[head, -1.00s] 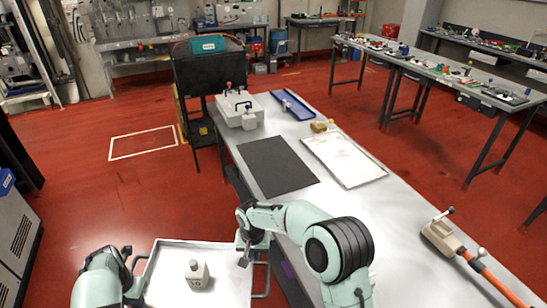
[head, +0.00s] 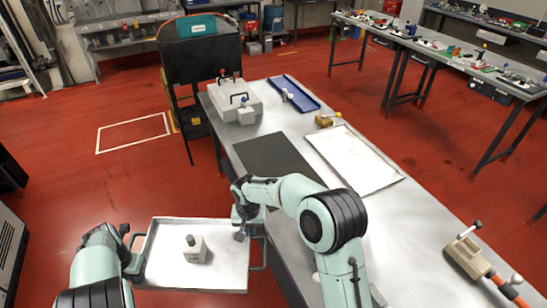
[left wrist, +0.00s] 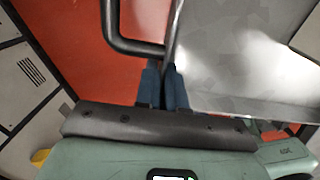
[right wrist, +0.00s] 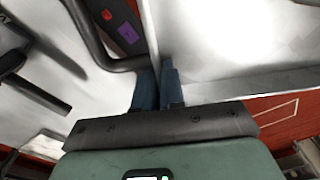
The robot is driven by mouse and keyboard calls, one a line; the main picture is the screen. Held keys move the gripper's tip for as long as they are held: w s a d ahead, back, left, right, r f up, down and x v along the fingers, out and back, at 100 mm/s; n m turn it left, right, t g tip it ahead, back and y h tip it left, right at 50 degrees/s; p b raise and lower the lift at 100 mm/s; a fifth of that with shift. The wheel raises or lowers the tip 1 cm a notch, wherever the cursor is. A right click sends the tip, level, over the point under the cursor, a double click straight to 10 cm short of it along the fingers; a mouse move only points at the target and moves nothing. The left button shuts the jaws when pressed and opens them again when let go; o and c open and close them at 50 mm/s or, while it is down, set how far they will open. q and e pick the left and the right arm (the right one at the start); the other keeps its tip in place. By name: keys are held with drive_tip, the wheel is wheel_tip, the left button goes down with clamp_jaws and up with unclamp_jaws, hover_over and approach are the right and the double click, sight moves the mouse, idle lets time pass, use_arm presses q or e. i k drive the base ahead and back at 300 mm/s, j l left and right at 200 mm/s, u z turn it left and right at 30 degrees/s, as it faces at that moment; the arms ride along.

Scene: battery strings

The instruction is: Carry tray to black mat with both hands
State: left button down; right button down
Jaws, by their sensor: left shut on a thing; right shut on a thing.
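The metal tray (head: 220,268) hangs level in front of me, left of the long table, with a small pale block-shaped item with a dark knob (head: 195,249) on it. My left gripper (head: 135,262) is shut on the tray's left side; the left wrist view shows its blue fingers (left wrist: 165,85) closed at the rim beside the handle. My right gripper (head: 243,232) is shut on the tray's right side; the right wrist view shows its fingers (right wrist: 158,85) at the rim beside the handle. The black mat (head: 272,158) lies bare on the table, partly hidden by my right arm.
On the long table (head: 400,225) stand a pale box with handles (head: 233,97), a blue tray (head: 293,93), a white-surfaced tray (head: 355,160) right of the mat, and a beige tool (head: 466,256) at the front right. A black cabinet (head: 203,58) stands beyond. Red floor is free to the left.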

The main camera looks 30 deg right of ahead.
sight(271, 169)
drive_tip(key=i+l, duration=0.1)
drive_tip(key=i, duration=1.4)
drive_tip(key=i+j+z, duration=0.1)
drive_tip(key=i+z, duration=0.15)
drive_tip(key=i, duration=0.3)
drive_tip(key=z, duration=1.95)
